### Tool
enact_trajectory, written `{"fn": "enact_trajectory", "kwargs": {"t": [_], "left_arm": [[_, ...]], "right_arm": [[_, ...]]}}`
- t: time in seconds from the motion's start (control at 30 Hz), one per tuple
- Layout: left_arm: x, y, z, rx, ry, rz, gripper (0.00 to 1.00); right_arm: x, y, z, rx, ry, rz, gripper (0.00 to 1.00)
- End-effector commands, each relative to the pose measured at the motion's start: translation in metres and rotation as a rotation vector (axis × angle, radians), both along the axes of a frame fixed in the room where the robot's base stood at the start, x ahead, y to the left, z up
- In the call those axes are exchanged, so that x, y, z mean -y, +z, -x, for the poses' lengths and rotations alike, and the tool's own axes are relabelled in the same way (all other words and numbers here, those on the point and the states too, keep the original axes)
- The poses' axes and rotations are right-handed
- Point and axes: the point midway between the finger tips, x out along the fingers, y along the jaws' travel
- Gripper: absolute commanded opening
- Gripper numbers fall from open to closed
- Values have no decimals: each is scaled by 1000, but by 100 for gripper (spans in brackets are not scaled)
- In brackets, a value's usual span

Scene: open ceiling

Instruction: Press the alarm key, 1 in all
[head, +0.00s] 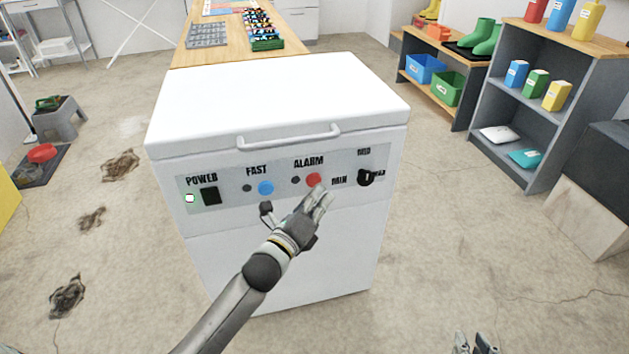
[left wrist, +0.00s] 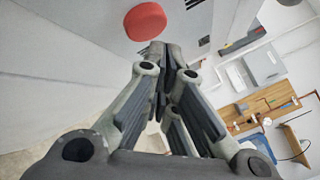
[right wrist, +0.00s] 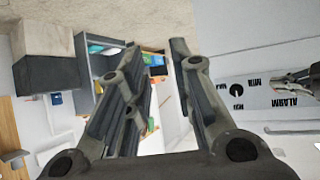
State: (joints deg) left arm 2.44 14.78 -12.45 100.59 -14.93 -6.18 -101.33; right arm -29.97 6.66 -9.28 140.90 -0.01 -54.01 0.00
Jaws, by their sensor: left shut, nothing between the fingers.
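The alarm key is a round red button (head: 314,180) under the word ALARM on the front panel (head: 225,188) of a white chest freezer (head: 270,95). It shows large in the left wrist view (left wrist: 145,21), just beyond the fingertips. My left gripper (head: 322,196) is shut and empty, its fingertips just below and right of the key in the head view. I cannot tell whether they touch it. My right gripper (head: 474,342) is at the bottom edge of the head view, away from the freezer. Its fingers are apart and empty in the right wrist view (right wrist: 157,50).
The panel also has a blue FAST button (head: 266,187), a black POWER switch (head: 209,195) and a black dial (head: 367,177). A white handle (head: 290,140) juts out above the panel. Shelves (head: 520,120) stand at right. Floor around the freezer is open.

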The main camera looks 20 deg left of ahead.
Motion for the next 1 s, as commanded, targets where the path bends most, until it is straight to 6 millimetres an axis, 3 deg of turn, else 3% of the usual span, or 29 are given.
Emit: {"fn": "enact_trajectory", "kwargs": {"t": [0.37, 1.0], "left_arm": [[3, 0, 4, -2, 0, 1, 0], [28, 0, 41, 0, 0, 2, 0]], "right_arm": [[-1, 1, 1, -10, 1, 1, 23], [16, -36, 48, -291, -18, 61, 23]]}}
